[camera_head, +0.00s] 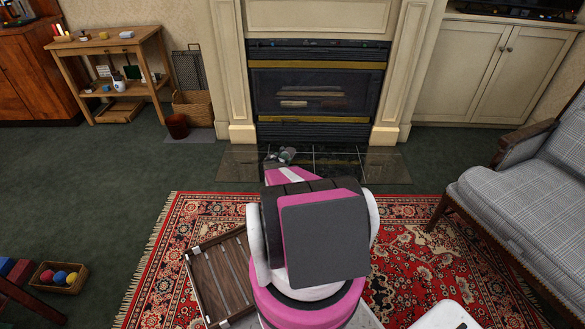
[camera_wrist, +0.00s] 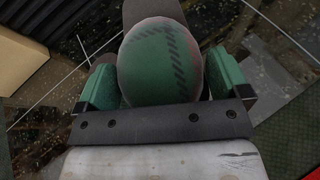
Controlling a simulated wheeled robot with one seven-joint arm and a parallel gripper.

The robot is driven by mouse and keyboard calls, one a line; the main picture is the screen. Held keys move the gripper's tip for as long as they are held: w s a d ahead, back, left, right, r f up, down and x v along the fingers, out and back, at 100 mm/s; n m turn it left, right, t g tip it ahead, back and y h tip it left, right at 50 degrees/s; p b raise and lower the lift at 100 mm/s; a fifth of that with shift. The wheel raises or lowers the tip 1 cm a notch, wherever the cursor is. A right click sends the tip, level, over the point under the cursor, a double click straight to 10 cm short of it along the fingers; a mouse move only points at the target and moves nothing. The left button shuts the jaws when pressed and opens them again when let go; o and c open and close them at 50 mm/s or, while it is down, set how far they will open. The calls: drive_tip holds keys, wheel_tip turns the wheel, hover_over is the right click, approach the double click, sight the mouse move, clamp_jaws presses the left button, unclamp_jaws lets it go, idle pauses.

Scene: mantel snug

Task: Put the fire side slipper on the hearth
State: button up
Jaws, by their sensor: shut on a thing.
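The slipper (camera_wrist: 160,60) is green and grey with a dark hatched pattern. In the wrist view it sits between the two green-padded fingers of my gripper (camera_wrist: 163,82), which is shut on it. The slipper (camera_head: 288,154) also shows small in the head view, over the dark tiled hearth (camera_head: 237,165) before the fireplace. The hearth's tiles and pale joints show behind it in the wrist view (camera_wrist: 75,70). I cannot tell whether the slipper touches the tiles. My arm hides most of the gripper in the head view.
The fireplace (camera_head: 317,92) stands behind the hearth. A wooden tray (camera_head: 222,277) lies on the red patterned rug (camera_head: 425,240). A plaid armchair (camera_head: 520,190) is at the right.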

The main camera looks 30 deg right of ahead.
drive_tip(key=d+f, duration=0.1)
drive_tip(key=s+d+f, duration=0.1)
drive_tip(key=d, duration=0.1)
drive_tip(key=s+d+f, duration=0.1)
drive_tip(key=d, duration=0.1)
drive_tip(key=shift+f, duration=0.2)
wheel_tip(320, 180, down, 4)
drive_tip(key=shift+f, duration=0.1)
drive_tip(key=o, duration=0.5)
drive_tip(key=shift+o, duration=0.5)
